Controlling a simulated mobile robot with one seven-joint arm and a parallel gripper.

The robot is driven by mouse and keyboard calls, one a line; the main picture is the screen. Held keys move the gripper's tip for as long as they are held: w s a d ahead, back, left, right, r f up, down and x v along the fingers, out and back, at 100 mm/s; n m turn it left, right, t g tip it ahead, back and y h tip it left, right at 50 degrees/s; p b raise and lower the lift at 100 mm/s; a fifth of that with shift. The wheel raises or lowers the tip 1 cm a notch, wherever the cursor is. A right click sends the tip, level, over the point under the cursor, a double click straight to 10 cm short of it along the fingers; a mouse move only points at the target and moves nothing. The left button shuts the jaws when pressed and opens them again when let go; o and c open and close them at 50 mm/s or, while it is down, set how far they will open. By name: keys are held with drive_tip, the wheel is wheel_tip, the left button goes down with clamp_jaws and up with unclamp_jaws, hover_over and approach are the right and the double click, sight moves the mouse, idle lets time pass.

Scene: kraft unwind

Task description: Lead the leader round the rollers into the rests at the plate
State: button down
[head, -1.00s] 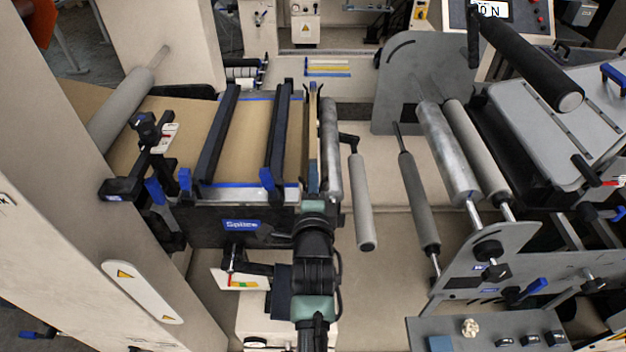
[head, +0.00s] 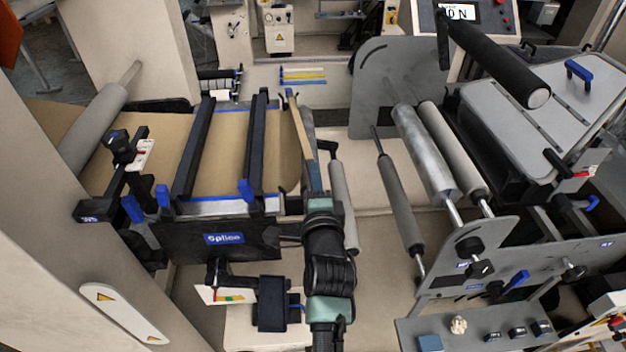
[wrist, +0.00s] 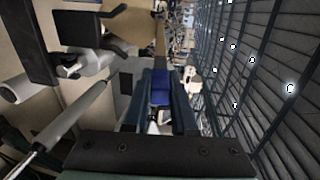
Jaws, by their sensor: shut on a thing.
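The leader is a thin pale wooden bar (head: 301,130) with a blue near end, at the right edge of the brown web (head: 225,150). My gripper (head: 316,186) is shut on this near end. In the wrist view the fingers of my gripper (wrist: 161,100) close around a blue part, and the wooden bar (wrist: 160,42) runs on beyond it. A grey roller (head: 342,200) hangs just right of my gripper. Further right are a slim dark roller (head: 400,203), a shiny metal roller (head: 424,150) and a grey roller (head: 455,150). I cannot make out the rests.
The splice table (head: 225,240) with two dark clamp bars (head: 195,150) stands left of my gripper. A slanted grey plate (head: 535,105) with a blue handle (head: 579,70) and a black roller (head: 500,65) are at right. Open room lies between the near roller and the slim dark one.

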drive_tip(key=shift+d+f+m+t+h+b, duration=0.15)
drive_tip(key=shift+f+m+t+h+b, duration=0.15)
drive_tip(key=shift+f+t+h+b, duration=0.2)
drive_tip(key=shift+f+t+h+p, duration=0.3)
drive_tip(key=shift+f+p, duration=0.1)
drive_tip(key=shift+d+f, duration=0.1)
drive_tip(key=d+f+b, duration=0.1)
drive_tip(key=d+b, duration=0.5)
drive_tip(key=b, duration=0.3)
drive_tip(key=shift+f+b, duration=0.15)
drive_tip(key=shift+b, duration=0.25)
drive_tip(key=shift+a+m+p, duration=0.2)
drive_tip(key=shift+m+p, duration=0.1)
drive_tip(key=shift+p, duration=0.55)
drive_tip(key=shift+s+a+f+h+p, duration=0.1)
drive_tip(key=shift+a+h+p, duration=0.15)
drive_tip(key=shift+p, duration=0.4)
